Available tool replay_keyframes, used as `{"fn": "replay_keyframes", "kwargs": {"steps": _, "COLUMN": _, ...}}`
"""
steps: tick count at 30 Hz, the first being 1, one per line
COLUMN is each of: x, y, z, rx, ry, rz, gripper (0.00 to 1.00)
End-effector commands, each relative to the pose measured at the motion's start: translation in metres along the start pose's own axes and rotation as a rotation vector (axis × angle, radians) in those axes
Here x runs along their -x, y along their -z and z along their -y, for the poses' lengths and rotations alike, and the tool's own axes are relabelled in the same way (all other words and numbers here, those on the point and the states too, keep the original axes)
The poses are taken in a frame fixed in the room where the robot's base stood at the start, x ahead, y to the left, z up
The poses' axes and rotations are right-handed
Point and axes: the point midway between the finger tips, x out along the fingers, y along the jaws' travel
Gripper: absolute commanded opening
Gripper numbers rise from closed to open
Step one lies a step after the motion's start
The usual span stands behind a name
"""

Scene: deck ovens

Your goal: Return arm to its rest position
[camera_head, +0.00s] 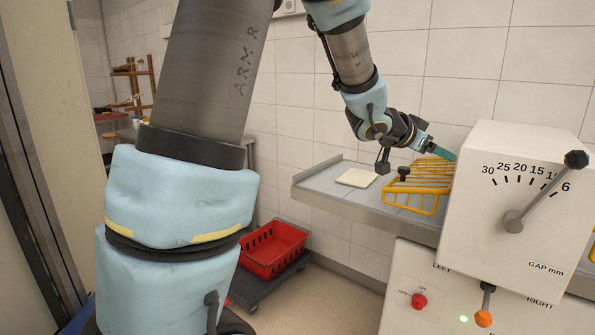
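My arm comes down from the top of the head camera view and reaches out over the grey conveyor table at the right. Nothing clearly shows as held, but the fingertips are too small to read. A flat pale slab (356,177) lies on the table, left of and apart from my gripper.
The white sheeter machine (503,200) stands at right, with a gap lever (545,193), a red knob (419,300) and an orange-tipped lever (484,318). A red crate (273,250) sits on a dark dolly below the table's left end. A tiled wall is close behind.

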Motion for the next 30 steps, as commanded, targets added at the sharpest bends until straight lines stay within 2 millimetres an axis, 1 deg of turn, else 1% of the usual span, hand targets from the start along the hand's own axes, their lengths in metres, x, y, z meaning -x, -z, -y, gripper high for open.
{"fn": "replay_keyframes", "kwargs": {"steps": 1, "x": 0.016, "y": -0.023, "z": 0.027, "rx": 0.044, "ry": 0.084, "rz": 0.061, "gripper": 0.78}}
{"fn": "replay_keyframes", "kwargs": {"steps": 2, "x": 0.026, "y": -0.036, "z": 0.041, "rx": 0.07, "ry": 0.131, "rz": 0.099, "gripper": 0.78}}
{"fn": "replay_keyframes", "kwargs": {"steps": 3, "x": 0.04, "y": -0.057, "z": 0.058, "rx": 0.107, "ry": 0.191, "rz": 0.155, "gripper": 0.78}}
{"fn": "replay_keyframes", "kwargs": {"steps": 4, "x": 0.051, "y": -0.072, "z": 0.069, "rx": 0.136, "ry": 0.234, "rz": 0.196, "gripper": 0.78}}
{"fn": "replay_keyframes", "kwargs": {"steps": 5, "x": 0.064, "y": -0.087, "z": 0.079, "rx": 0.166, "ry": 0.274, "rz": 0.238, "gripper": 0.78}}
{"fn": "replay_keyframes", "kwargs": {"steps": 6, "x": 0.081, "y": -0.108, "z": 0.089, "rx": 0.209, "ry": 0.325, "rz": 0.297, "gripper": 0.78}}
{"fn": "replay_keyframes", "kwargs": {"steps": 7, "x": 0.095, "y": -0.123, "z": 0.096, "rx": 0.242, "ry": 0.36, "rz": 0.342, "gripper": 0.78}}
{"fn": "replay_keyframes", "kwargs": {"steps": 8, "x": 0.11, "y": -0.139, "z": 0.101, "rx": 0.278, "ry": 0.395, "rz": 0.388, "gripper": 0.78}}
{"fn": "replay_keyframes", "kwargs": {"steps": 9, "x": 0.129, "y": -0.16, "z": 0.106, "rx": 0.329, "ry": 0.436, "rz": 0.449, "gripper": 0.78}}
{"fn": "replay_keyframes", "kwargs": {"steps": 10, "x": 0.145, "y": -0.176, "z": 0.108, "rx": 0.368, "ry": 0.464, "rz": 0.496, "gripper": 0.78}}
{"fn": "replay_keyframes", "kwargs": {"steps": 11, "x": 0.161, "y": -0.191, "z": 0.108, "rx": 0.41, "ry": 0.49, "rz": 0.543, "gripper": 0.78}}
{"fn": "replay_keyframes", "kwargs": {"steps": 12, "x": 0.182, "y": -0.211, "z": 0.106, "rx": 0.469, "ry": 0.52, "rz": 0.606, "gripper": 0.78}}
{"fn": "replay_keyframes", "kwargs": {"steps": 13, "x": 0.198, "y": -0.225, "z": 0.102, "rx": 0.513, "ry": 0.539, "rz": 0.653, "gripper": 0.78}}
{"fn": "replay_keyframes", "kwargs": {"steps": 15, "x": 0.232, "y": -0.255, "z": 0.088, "rx": 0.622, "ry": 0.569, "rz": 0.756, "gripper": 0.78}}
{"fn": "replay_keyframes", "kwargs": {"steps": 17, "x": 0.258, "y": -0.274, "z": 0.073, "rx": 0.712, "ry": 0.582, "rz": 0.832, "gripper": 0.78}}
{"fn": "replay_keyframes", "kwargs": {"steps": 18, "x": 0.272, "y": -0.285, "z": 0.061, "rx": 0.768, "ry": 0.584, "rz": 0.877, "gripper": 0.78}}
{"fn": "replay_keyframes", "kwargs": {"steps": 19, "x": 0.281, "y": -0.291, "z": 0.053, "rx": 0.808, "ry": 0.583, "rz": 0.906, "gripper": 0.78}}
{"fn": "replay_keyframes", "kwargs": {"steps": 21, "x": 0.298, "y": -0.302, "z": 0.035, "rx": 0.885, "ry": 0.577, "rz": 0.958, "gripper": 0.78}}
{"fn": "replay_keyframes", "kwargs": {"steps": 24, "x": 0.312, "y": -0.309, "z": 0.018, "rx": 0.956, "ry": 0.565, "rz": 1.003, "gripper": 0.78}}
{"fn": "replay_keyframes", "kwargs": {"steps": 27, "x": 0.316, "y": -0.312, "z": 0.011, "rx": 0.983, "ry": 0.558, "rz": 1.019, "gripper": 0.78}}
{"fn": "replay_keyframes", "kwargs": {"steps": 30, "x": 0.316, "y": -0.312, "z": 0.01, "rx": 0.985, "ry": 0.556, "rz": 1.021, "gripper": 0.78}}
